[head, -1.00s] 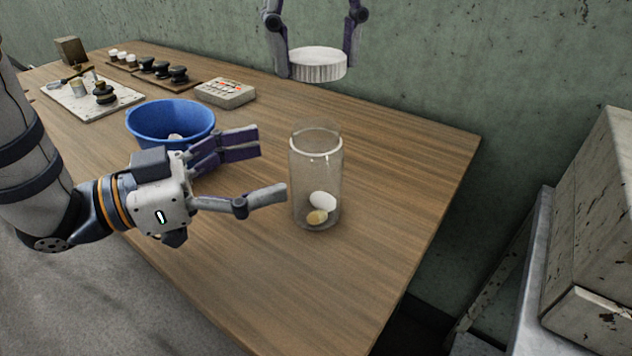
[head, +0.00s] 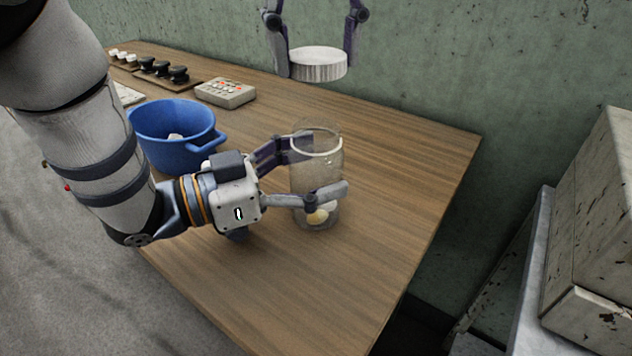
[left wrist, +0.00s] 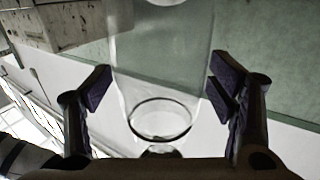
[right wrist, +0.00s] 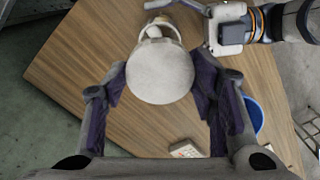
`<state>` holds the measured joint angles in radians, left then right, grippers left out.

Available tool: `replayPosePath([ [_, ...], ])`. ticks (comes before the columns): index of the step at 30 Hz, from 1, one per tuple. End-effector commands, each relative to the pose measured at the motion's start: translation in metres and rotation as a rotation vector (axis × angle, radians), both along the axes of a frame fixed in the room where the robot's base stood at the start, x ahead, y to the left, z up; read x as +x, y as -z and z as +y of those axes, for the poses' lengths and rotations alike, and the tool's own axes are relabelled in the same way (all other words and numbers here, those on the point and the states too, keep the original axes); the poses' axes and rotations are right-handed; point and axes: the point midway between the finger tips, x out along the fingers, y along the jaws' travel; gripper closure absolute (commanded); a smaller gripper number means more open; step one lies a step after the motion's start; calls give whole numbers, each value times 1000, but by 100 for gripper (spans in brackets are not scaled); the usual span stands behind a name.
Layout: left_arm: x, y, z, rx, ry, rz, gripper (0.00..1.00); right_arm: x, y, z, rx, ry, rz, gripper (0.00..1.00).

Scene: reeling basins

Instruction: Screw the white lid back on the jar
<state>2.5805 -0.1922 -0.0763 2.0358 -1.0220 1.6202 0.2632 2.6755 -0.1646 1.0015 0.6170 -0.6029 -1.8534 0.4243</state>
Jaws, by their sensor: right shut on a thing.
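The clear glass jar (head: 316,171) stands upright and open-topped on the wooden table, with a white and a yellowish rounded thing at its bottom. My left gripper (head: 322,168) is open with its fingers on either side of the jar. In the left wrist view the jar (left wrist: 160,75) lies between the two spread fingers, with a small gap at the left finger; contact on the right is unclear. My right gripper (head: 318,66) is shut on the white ribbed lid (head: 318,66) and holds it level above the jar, apart from the rim. The lid (right wrist: 160,72) partly hides the jar in the right wrist view.
A blue basin (head: 170,150) stands left of the jar, close to my left arm. A grey box with red marks (head: 225,92) and a tray of black knobs (head: 165,72) lie at the back. The table right of the jar is clear.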

Motion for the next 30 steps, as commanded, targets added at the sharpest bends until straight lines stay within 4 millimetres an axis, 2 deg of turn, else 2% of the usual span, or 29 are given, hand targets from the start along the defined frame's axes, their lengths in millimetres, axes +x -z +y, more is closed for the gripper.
replayPosePath([
  [1, 0, 0, 0, 0, 0, 0, 41, 0, 0, 0, 0, 0, 0, 58],
  [8, 0, 0, 0, 0, 0, 0, 93, 0, 0, 0, 0, 0, 0, 58],
  [11, 0, 0, 0, 0, 0, 0, 94, 0, 5, -1, -2, -1, -1, 58],
  [18, 0, 0, 0, 0, 0, -1, 94, -1, 41, -1, 1, 0, 1, 58],
  [21, 0, 0, 0, 0, 0, -1, 94, -1, 49, -1, 3, -1, 0, 58],
  [30, 0, 0, 0, 0, 0, -1, 94, -1, 50, -1, 4, 0, 0, 58],
])
